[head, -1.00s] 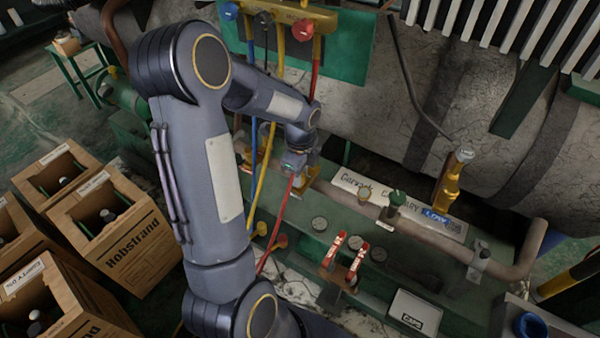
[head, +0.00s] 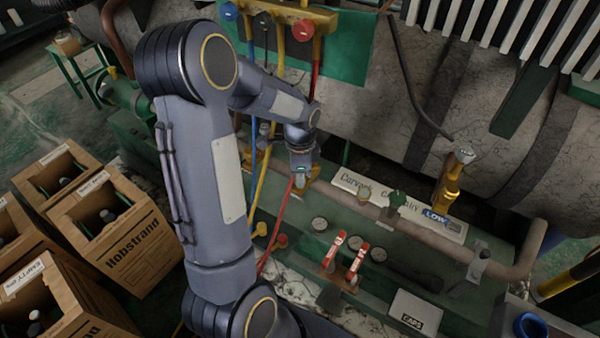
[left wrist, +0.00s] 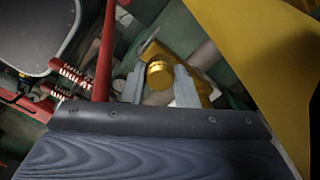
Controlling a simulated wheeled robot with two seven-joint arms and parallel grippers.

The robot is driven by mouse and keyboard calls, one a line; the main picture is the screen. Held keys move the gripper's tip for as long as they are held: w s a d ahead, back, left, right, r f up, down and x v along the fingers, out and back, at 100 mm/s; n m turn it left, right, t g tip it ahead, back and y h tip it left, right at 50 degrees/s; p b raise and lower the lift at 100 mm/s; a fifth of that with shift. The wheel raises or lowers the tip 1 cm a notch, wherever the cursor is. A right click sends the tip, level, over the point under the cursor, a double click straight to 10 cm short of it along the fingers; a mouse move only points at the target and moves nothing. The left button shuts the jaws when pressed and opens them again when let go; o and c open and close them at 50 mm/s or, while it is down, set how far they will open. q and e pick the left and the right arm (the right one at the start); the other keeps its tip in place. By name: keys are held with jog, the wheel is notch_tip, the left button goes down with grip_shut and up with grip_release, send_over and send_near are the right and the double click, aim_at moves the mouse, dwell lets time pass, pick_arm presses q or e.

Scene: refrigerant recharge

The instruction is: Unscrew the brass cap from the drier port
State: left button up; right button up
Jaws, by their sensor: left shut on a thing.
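The brass cap (left wrist: 158,76) shows in the left wrist view as a round golden piece between two pale fingers. My left gripper (head: 300,184) is shut on it, with a finger on each side. In the head view the cap and the drier port are hidden behind the gripper and wrist, so I cannot tell how far the cap sits on its thread. Brass-coloured metal (left wrist: 205,88) shows behind the cap in the wrist view. My right gripper is not in view.
A red hose (head: 276,232) runs close beside the left gripper. Two red-handled valves (head: 345,256), round gauges and a pale caps tray (head: 415,311) are to the right on the green bench. A brass fitting (head: 450,185) stands farther right. Crates (head: 110,225) fill the left.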

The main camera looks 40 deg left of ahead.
pick_arm(q)
jog(key=shift+r, duration=0.1)
jog(key=shift+r+p, duration=2.2)
jog(key=shift+r, duration=0.25)
jog(key=shift+d, duration=0.15)
